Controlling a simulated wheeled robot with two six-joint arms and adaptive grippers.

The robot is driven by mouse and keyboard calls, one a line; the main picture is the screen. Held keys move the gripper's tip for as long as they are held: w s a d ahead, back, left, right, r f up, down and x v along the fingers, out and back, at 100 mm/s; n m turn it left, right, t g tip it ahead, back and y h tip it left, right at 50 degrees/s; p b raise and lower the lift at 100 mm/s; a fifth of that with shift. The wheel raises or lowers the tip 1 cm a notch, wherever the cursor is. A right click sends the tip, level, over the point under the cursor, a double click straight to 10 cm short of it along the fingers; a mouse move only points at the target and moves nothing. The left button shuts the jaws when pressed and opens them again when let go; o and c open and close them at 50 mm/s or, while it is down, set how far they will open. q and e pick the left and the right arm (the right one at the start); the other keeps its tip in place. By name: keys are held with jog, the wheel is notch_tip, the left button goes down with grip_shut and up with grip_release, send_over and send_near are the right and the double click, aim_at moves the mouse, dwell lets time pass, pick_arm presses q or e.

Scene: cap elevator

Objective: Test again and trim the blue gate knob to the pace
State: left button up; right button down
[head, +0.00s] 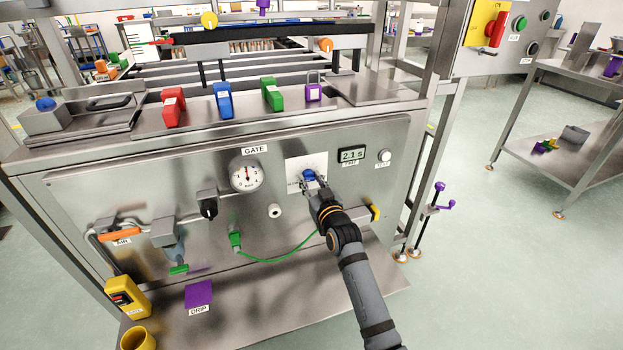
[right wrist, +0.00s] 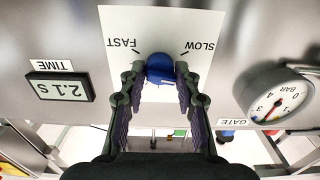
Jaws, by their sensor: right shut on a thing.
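The blue gate knob (head: 308,175) sits on a white card on the steel front panel. In the right wrist view, which is upside down, the knob (right wrist: 160,68) lies between the words FAST and SLOW. My right gripper (head: 312,184) is shut on the knob, a finger on each side of it. The TIME display (head: 351,155) reads 2.1 s, and it also shows in the right wrist view (right wrist: 61,88). A pale round button (head: 384,155) with a small label is right of the display. My left gripper is not in view.
The GATE gauge (head: 246,175) is left of the card. A black knob (head: 209,208), a green plug (head: 235,241) with a green cable and an orange AIR handle (head: 119,235) are lower left. A yellow meter (head: 126,296) and cup (head: 138,338) stand on the shelf.

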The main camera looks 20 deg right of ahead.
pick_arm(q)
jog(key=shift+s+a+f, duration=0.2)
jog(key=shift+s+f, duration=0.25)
pick_arm(e)
jog(key=c, duration=1)
grip_release()
jog(key=shift+o, duration=0.2)
jog(key=s, duration=1.2)
jog(key=shift+d, duration=0.2)
